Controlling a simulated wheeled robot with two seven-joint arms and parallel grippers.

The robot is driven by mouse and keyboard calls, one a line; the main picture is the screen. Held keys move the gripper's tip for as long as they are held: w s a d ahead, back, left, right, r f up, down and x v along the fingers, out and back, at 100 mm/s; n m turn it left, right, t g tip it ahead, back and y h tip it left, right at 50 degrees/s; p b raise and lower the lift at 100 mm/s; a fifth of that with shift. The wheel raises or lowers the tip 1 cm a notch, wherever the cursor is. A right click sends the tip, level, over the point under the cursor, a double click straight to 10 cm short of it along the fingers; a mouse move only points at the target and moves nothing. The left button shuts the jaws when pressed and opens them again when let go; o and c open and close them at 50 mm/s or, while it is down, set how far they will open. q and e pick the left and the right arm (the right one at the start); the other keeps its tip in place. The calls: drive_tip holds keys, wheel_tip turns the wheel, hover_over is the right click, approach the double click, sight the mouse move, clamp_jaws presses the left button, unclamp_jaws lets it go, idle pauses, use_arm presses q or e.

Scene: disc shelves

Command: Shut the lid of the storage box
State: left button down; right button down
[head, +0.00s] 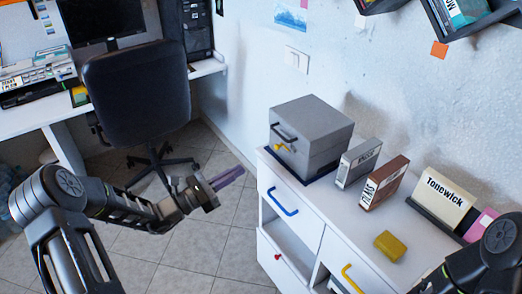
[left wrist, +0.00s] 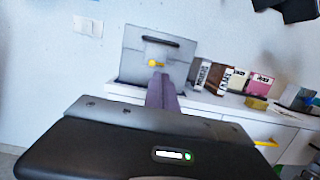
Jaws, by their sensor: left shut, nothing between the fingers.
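The grey storage box (head: 318,150) stands on the far left end of the white cabinet. Its lid (head: 312,115) lies flat on top and looks down, with a thin seam below it. A dark handle (head: 283,133) and a yellow latch (head: 284,147) are on the front. The box also shows in the left wrist view (left wrist: 135,66), straight ahead. My left gripper (head: 228,177) is shut and empty, with purple fingers (left wrist: 160,92), in the air left of the box and apart from it. My right gripper is out of view.
A grey case (head: 358,163), a brown case (head: 384,182) and a cream Tonewick case (head: 445,198) stand right of the box. A yellow block (head: 389,245) lies in front. An office chair (head: 135,90) stands at back left. The floor between is clear.

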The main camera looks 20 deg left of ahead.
use_arm(q)
drive_tip(key=r+p+x, duration=0.2)
drive_tip(key=p+x, duration=0.1)
drive_tip(key=x, duration=0.9)
drive_tip(key=shift+r+p, duration=0.3)
drive_tip(key=shift+r, duration=0.15)
drive_tip(key=shift+d, duration=0.1)
